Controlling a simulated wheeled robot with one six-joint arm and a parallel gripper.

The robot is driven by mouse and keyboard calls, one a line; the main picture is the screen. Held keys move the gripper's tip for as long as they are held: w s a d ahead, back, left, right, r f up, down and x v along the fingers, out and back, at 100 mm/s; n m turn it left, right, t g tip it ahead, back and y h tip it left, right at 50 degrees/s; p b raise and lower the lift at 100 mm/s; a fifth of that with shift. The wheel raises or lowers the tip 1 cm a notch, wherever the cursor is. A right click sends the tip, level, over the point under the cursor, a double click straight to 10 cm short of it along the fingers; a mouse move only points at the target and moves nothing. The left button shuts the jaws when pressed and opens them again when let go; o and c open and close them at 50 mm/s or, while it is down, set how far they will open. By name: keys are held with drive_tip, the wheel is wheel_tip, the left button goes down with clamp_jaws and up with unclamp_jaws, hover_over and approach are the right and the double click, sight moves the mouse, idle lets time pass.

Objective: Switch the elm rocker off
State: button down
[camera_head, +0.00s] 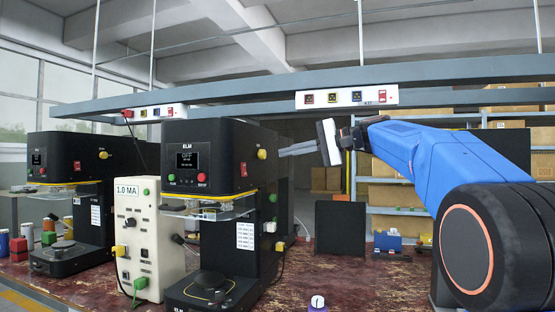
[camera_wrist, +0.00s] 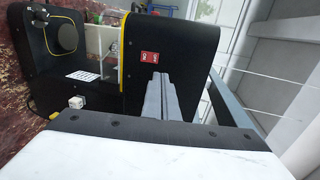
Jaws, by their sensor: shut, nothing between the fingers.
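The black machine marked ELM (camera_head: 205,135) stands at the middle left in the head view, and its screen (camera_head: 188,159) reads OFF. A red rocker (camera_head: 243,169) sits on its right side wall, below a yellow knob (camera_head: 262,154). In the wrist view the rocker (camera_wrist: 149,57) is a red plate with white marks. My gripper (camera_head: 281,152) is shut and empty, pointing left at that wall. In the wrist view its fingertips (camera_wrist: 159,76) are just below the rocker and appear apart from it. I cannot tell which way the rocker is tipped.
A white box marked 1.0 MA (camera_head: 137,225) stands left of the ELM machine. A second black machine (camera_head: 65,155) is farther left. An overhead rail with a socket strip (camera_head: 347,98) runs above. A dark panel (camera_head: 340,229) and a blue item (camera_head: 387,241) stand on the bench to the right.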

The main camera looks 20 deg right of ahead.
drive_tip(key=shift+s+d+r, duration=0.45)
drive_tip(key=shift+s+d, duration=0.15)
drive_tip(key=shift+d, duration=0.15)
drive_tip(key=s+a+f+n+g+h, duration=0.1)
drive_tip(key=s+a+f+g+h, duration=0.15)
drive_tip(key=s+f, duration=0.85)
drive_tip(key=s+a+f+n+g+h, duration=0.1)
drive_tip(key=s+a+f+h, duration=0.45)
drive_tip(key=f, duration=0.95)
drive_tip(key=s+d+f+n+h, duration=0.2)
drive_tip(key=s+d+f, duration=0.2)
drive_tip(key=s+f, duration=0.6)
drive_tip(key=s+d+f+n+h, duration=0.2)
drive_tip(key=s+d+f+n, duration=0.1)
drive_tip(key=s+f, duration=0.8)
wheel_tip(320, 180, down, 5)
drive_tip(key=shift+s+d+f+g+h, duration=0.2)
drive_tip(key=shift+s+d+g+h, duration=0.15)
drive_tip(key=shift+g+h, duration=0.1)
